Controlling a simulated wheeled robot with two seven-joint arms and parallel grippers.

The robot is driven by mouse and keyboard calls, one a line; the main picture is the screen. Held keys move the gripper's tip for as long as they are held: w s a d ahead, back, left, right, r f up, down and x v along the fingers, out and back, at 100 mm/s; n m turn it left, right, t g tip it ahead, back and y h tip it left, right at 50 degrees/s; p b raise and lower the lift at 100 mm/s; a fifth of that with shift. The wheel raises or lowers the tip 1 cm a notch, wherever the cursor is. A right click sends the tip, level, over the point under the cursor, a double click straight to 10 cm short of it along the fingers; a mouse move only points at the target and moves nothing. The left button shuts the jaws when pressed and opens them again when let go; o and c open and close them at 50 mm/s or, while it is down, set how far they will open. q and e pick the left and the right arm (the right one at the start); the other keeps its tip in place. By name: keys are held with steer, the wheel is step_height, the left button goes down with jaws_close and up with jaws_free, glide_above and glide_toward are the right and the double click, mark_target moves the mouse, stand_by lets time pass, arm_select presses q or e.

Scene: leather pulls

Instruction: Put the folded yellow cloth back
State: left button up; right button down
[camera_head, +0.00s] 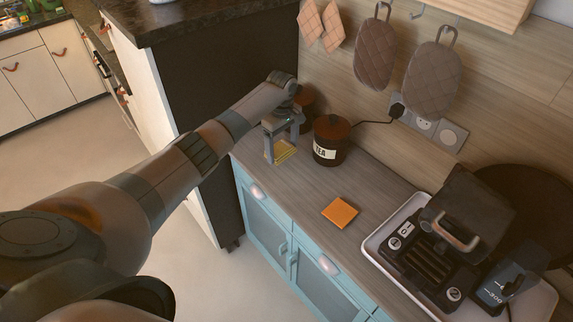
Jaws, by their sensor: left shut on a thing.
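The folded yellow cloth (284,154) is at the left end of the wooden counter, close to its front left corner. My left gripper (281,144) points down over the cloth and is shut on it. The fingers hide part of the cloth. I cannot tell whether the cloth touches the counter or is held just above it. My right gripper is not in view.
A dark tea canister (331,141) stands just right of the gripper, with another round object (304,98) behind. A folded orange cloth (340,212) lies mid-counter. The counter (375,192) is clear around the orange cloth.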

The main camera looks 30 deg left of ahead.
arm_select(q)
steer(key=w+d+r+m+b, duration=0.2)
steer(key=d+r+m+b, duration=0.3)
steer(key=d, duration=0.3)
steer(key=s+d+r+m+b, duration=0.3)
steer(key=s+d+b, duration=0.15)
steer(key=d, duration=0.25)
steer(key=s+d+f+m+b, duration=0.2)
steer(key=s+m+b, duration=0.1)
steer(key=s, duration=0.8)
steer(key=s+d+f+m+b, duration=0.2)
steer(key=s+f+m+b, duration=0.1)
steer(key=s, duration=0.9)
steer(key=shift+s+d+m, duration=0.15)
steer(key=shift+s+m, duration=0.05)
steer(key=shift+m, duration=0.3)
